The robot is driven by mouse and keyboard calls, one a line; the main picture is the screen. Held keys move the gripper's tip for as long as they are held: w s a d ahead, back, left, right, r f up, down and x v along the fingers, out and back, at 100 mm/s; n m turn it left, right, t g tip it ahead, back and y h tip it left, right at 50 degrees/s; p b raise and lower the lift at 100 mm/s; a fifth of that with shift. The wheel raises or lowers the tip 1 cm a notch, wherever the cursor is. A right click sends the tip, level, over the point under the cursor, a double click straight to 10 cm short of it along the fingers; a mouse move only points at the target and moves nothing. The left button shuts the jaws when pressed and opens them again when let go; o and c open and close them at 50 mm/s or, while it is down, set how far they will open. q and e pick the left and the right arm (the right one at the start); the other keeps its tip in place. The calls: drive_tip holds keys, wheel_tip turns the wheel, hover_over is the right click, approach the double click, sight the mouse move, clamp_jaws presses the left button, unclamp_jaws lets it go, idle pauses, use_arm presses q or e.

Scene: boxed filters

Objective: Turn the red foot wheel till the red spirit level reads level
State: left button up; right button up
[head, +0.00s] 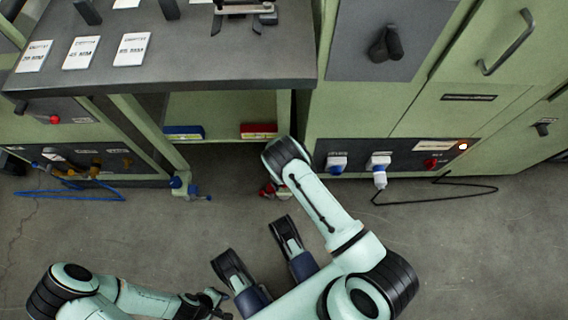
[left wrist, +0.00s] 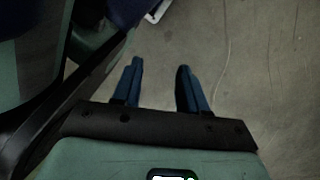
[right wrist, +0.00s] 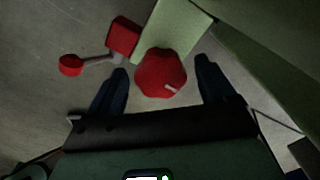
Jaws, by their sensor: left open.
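The red spirit level (head: 258,130) lies on the low shelf of the bench; its bubble is too small to read. The red foot wheel (right wrist: 162,75) is large in the right wrist view, below the green leg. In the head view, red parts of that foot (head: 268,190) show beside my right arm, which hides the rest. My right gripper (right wrist: 160,72) is open, with one finger on each side of the red wheel and gaps visible. A red knob on a lever (right wrist: 70,65) and a red block sit beside it. My left gripper (head: 212,298) is open and empty above bare floor.
A blue level (head: 183,132) lies on the same shelf, and a blue foot (head: 184,186) stands left of the red one. Blue cable (head: 70,190) and black cable (head: 435,195) lie on the floor. Green cabinets (head: 480,90) stand right. The floor in front is clear.

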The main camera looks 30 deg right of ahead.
use_arm(q)
drive_tip(key=w+d+r+t+p, duration=0.1)
drive_tip(key=w+r+t+p, duration=0.2)
drive_tip(key=w, duration=0.5)
wheel_tip(320, 180, up, 2)
drive_tip(key=shift+w+r+m+p, duration=0.1)
drive_tip(key=shift+w+m+p, duration=0.15)
drive_tip(key=shift+p, duration=0.4)
use_arm(e)
wheel_tip(320, 180, up, 13)
drive_tip(key=shift+r, duration=0.2)
use_arm(q)
drive_tip(key=shift+s, duration=0.1)
